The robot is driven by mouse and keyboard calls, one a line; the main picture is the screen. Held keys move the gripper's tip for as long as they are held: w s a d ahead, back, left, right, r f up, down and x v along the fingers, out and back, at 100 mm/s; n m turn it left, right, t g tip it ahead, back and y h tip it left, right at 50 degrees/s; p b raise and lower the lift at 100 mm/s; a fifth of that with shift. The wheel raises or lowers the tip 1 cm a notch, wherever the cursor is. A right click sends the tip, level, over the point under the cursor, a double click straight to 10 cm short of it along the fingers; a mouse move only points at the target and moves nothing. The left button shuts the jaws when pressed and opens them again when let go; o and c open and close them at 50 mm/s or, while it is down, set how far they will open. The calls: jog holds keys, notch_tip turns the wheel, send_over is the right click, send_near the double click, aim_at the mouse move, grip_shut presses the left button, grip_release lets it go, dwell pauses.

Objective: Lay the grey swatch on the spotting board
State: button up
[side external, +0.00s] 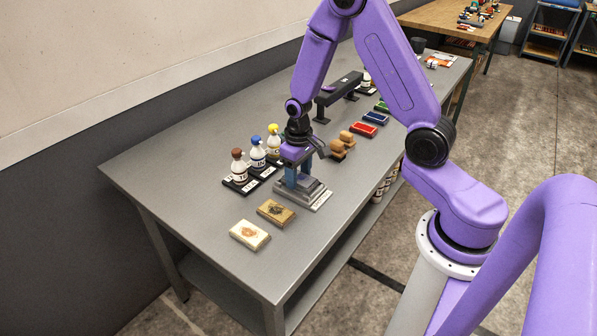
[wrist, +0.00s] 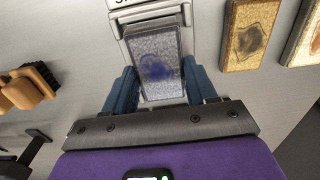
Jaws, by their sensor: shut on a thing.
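The grey swatch (wrist: 157,68), a small grey block with a dark blue stain, sits between the blue fingers of my gripper (wrist: 160,90) in the wrist view. My gripper (side external: 298,184) is shut on it and points down at the table. A grey stepped board with a white label, which looks like the spotting board (side external: 318,200), lies directly under my gripper; its edge also shows in the wrist view (wrist: 122,22). The swatch is over this board. I cannot tell whether it touches the board. My fingers partly hide the swatch in the side view.
A tan swatch (side external: 275,211) and a cream swatch (side external: 250,234) lie toward the table's near end. Bottles with brown (side external: 238,166), blue and yellow caps stand left of my gripper. Wooden brushes (side external: 341,145) and coloured blocks (side external: 368,124) lie behind. The near left table is clear.

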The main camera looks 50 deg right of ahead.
aim_at(298, 177)
dwell(0.3)
jog(key=o, duration=1.4)
jog(key=shift+r, duration=3.5)
jog(key=s+a+r+n, duration=0.6)
jog(key=s+a, duration=0.4)
jog(key=s, duration=0.1)
jog(key=s+r+n, duration=0.4)
jog(key=s+n, duration=0.2)
jog(key=s, duration=0.8)
jog(key=shift+a+n, duration=0.15)
jog(key=shift+n, duration=0.15)
